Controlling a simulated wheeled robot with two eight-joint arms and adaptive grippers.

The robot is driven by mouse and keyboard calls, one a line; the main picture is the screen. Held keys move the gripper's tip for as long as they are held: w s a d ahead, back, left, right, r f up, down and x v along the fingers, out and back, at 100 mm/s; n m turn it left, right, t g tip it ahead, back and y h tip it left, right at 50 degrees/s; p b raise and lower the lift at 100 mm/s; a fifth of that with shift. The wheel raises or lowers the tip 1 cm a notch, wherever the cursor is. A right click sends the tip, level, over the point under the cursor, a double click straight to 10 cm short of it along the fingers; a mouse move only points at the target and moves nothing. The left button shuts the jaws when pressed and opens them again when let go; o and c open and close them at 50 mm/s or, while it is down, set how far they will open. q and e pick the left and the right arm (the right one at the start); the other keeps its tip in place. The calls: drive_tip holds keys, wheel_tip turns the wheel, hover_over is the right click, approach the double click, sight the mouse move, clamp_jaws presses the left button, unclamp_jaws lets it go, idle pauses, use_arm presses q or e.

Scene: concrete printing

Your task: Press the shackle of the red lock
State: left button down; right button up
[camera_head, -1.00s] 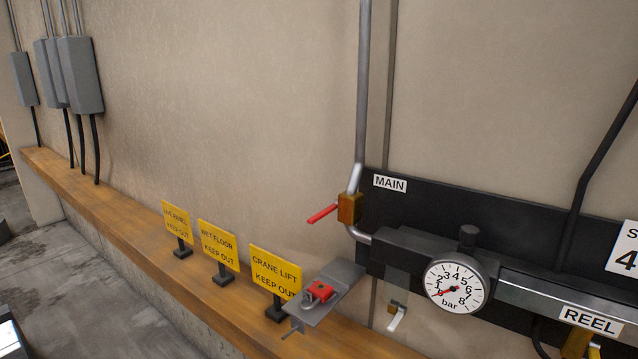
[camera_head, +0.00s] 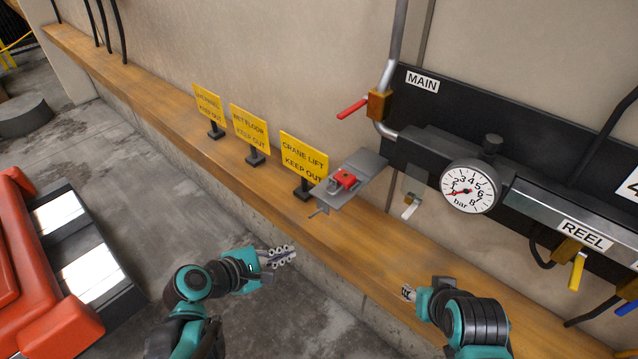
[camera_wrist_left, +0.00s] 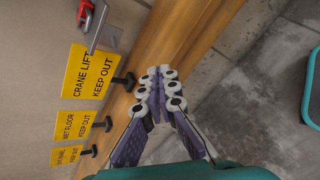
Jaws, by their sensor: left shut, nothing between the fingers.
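The red lock (camera_head: 345,180) lies on a grey metal plate (camera_head: 362,171) that stands out from the wall above the wooden ledge. Its grey shackle (camera_head: 333,187) points toward the lower left. In the left wrist view the lock (camera_wrist_left: 84,13) is partly cut off at the top left edge. My left gripper (camera_head: 290,256) is shut and empty, in front of the ledge, below and left of the lock and apart from it. In the left wrist view its fingertips (camera_wrist_left: 158,72) meet. My right gripper (camera_head: 408,293) is below and right of the lock; its fingers are too small to judge.
Yellow signs, the nearest reading CRANE LIFT (camera_head: 303,158), stand on the wooden ledge (camera_head: 250,185) left of the plate. A red-handled valve (camera_head: 378,104), a pressure gauge (camera_head: 468,189) and a pipe are on the right. An orange object (camera_head: 30,270) stands at lower left.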

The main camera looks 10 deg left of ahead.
sight(327, 193)
use_arm(q)
wheel_tip(327, 193, up, 8)
drive_tip(key=w+a+n+t+h+p, duration=0.1)
drive_tip(key=w+n+t+h+p, duration=0.1)
drive_tip(key=n, duration=0.7)
drive_tip(key=shift+a+t+p, duration=0.25)
drive_tip(key=shift+t+p, duration=0.05)
drive_tip(key=shift+t, duration=0.4)
use_arm(e)
wheel_tip(327, 193, up, 4)
drive_tip(key=shift+f, duration=0.15)
use_arm(q)
drive_tip(key=shift+w+d+f, duration=0.1)
drive_tip(key=shift+w, duration=0.05)
drive_tip(key=b+x, duration=0.1)
drive_tip(key=x, duration=1.2)
drive_tip(key=shift+w+d+b, duration=0.25)
drive_tip(key=shift+d+b, duration=0.1)
drive_tip(key=shift+b, duration=0.05)
use_arm(e)
drive_tip(key=shift+f, duration=0.9)
